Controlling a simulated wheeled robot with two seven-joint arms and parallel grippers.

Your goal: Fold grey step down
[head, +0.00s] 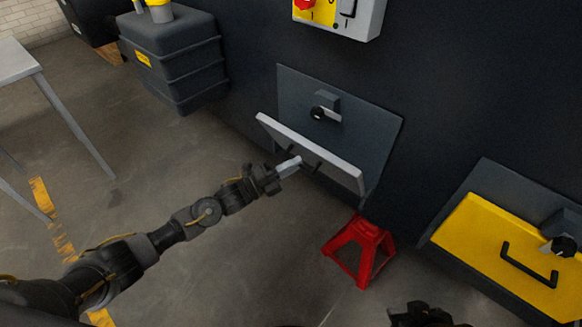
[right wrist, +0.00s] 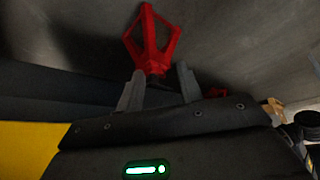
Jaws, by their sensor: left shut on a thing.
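The grey step (head: 310,152) is a flap with a pale edge, in the middle of the head view. It stands tilted out from its dark grey back plate (head: 365,125), with a gap between its upper edge and the plate. A black knob latch (head: 323,108) sits on the plate above it. My left gripper (head: 290,166) is at the outer face of the step, shut on it near a dark handle; the exact grip is partly hidden. My right gripper (head: 420,316) is low at the bottom edge; in the right wrist view its fingers (right wrist: 158,88) are apart and empty.
A red jack stand (head: 360,248) stands on the floor below the step. A yellow panel (head: 500,255) with a black handle is at the right. A grey switch box (head: 340,15) is above, a dark tank (head: 175,60) at the upper left, and a table (head: 20,62) at the left.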

